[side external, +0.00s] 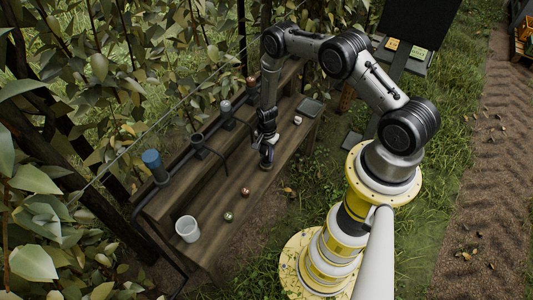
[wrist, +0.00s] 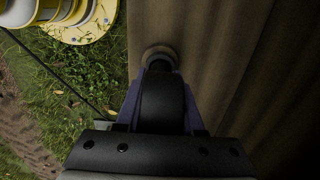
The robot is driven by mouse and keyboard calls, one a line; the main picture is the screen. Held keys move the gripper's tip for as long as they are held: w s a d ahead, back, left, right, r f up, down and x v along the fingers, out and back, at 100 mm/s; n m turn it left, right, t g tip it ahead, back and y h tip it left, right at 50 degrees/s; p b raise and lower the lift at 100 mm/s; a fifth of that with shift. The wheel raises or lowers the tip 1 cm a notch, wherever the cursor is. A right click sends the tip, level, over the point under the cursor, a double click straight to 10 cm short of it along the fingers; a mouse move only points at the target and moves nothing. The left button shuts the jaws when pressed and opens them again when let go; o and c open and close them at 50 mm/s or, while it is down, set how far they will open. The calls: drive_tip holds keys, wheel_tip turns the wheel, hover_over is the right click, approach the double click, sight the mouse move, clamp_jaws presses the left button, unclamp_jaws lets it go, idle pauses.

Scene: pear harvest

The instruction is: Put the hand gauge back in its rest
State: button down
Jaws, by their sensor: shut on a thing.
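My gripper (side external: 267,138) hangs pointing down over the wooden bench, near its front edge. It is shut on a dark tool, which I take to be the hand gauge (wrist: 161,92); in the wrist view its black body lies between the two fingers, with a pale round end beyond. In the side view only the lower part of the gauge (side external: 267,156) shows under the fingers. Whether it touches the bench is unclear. Upright holders with a blue top (side external: 153,162) and a grey top (side external: 227,114) and a dark curved bracket (side external: 201,147) stand along the back; which is the rest is unclear.
A white cup (side external: 187,229) stands at the bench's near end, with a reddish fruit (side external: 245,191) and a green one (side external: 228,216) beside it. A grey tray (side external: 311,107) and a small white object (side external: 297,120) lie at the far end. Leafy branches hang behind.

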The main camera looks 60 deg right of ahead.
drive_tip(key=shift+f, duration=0.6)
idle(0.4)
drive_tip(key=shift+c, duration=2.2)
unclamp_jaws()
wheel_tip(320, 180, up, 14)
drive_tip(key=shift+f, duration=0.1)
drive_tip(key=s+a+r+n+t, duration=0.1)
drive_tip(key=a+r+n, duration=0.15)
drive_tip(key=r, duration=0.75)
drive_tip(key=a+r+n+t, duration=0.1)
drive_tip(key=a+r+n, duration=0.15)
drive_tip(key=r, duration=0.75)
drive_tip(key=s+a+r+n, duration=0.1)
drive_tip(key=r+n, duration=0.3)
drive_tip(key=r, duration=0.7)
drive_tip(key=s+a+r+n+t, duration=0.1)
drive_tip(key=s+a+r+n, duration=0.2)
drive_tip(key=s+r, duration=0.3)
drive_tip(key=s+a+r+n+t, duration=0.2)
drive_tip(key=s+r+n, duration=0.4)
drive_tip(key=s, duration=0.8)
drive_tip(key=shift+s+a+r+t, duration=0.3)
drive_tip(key=shift+s+a+r, duration=0.05)
drive_tip(key=shift+a+r, duration=0.15)
